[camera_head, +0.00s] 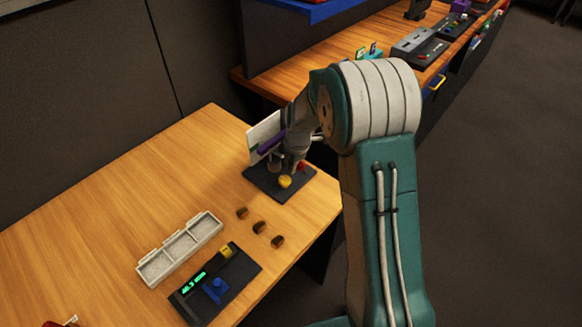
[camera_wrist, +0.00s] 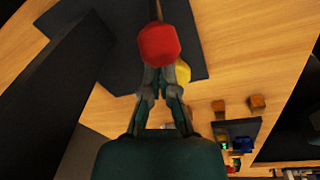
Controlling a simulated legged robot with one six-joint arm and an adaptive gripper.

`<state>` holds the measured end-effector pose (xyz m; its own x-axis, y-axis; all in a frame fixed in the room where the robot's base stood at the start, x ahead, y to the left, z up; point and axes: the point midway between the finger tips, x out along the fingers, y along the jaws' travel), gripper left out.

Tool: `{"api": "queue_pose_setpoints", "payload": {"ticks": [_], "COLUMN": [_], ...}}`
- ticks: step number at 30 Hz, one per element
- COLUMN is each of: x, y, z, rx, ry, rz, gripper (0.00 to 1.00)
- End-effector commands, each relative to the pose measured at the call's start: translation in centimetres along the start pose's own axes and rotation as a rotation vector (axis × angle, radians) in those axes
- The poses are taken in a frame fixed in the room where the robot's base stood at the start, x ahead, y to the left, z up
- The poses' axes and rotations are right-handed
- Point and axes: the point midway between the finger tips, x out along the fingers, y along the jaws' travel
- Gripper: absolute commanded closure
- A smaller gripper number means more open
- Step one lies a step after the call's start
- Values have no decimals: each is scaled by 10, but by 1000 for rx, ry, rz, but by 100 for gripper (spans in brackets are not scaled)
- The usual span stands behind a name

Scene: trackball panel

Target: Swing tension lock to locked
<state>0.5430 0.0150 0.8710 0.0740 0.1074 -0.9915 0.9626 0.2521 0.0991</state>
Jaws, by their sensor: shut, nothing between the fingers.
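The dark trackball panel (camera_head: 268,187) lies on the wooden desk, with a yellow ball (camera_head: 285,182) on it and a pale upright board behind. A red knob (camera_wrist: 159,44) on a thin stem fills the upper middle of the wrist view. In the head view a bit of red (camera_head: 302,166) shows beside my gripper. I cannot tell which part is the tension lock or how it is set. My gripper (camera_wrist: 161,78) is shut and empty, its fingertips at the lower edge of the red knob. Whether they touch it is unclear. My arm partly hides the panel in the head view.
Several small brown blocks (camera_head: 259,227) lie in front of the panel. A grey compartment tray (camera_head: 180,248) and a dark device with a lit green display (camera_head: 194,282) stand nearer. A second desk with equipment (camera_head: 420,47) stands behind.

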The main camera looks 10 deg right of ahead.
Motion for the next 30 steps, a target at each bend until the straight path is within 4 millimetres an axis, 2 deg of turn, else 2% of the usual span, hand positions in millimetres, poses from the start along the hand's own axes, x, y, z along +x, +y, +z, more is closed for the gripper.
{"api": "queue_pose_setpoints", "payload": {"ticks": [30], "x": [-10], "y": [6], "z": [15], "rx": [32], "ry": [211], "rz": [-80], "gripper": [100]}}
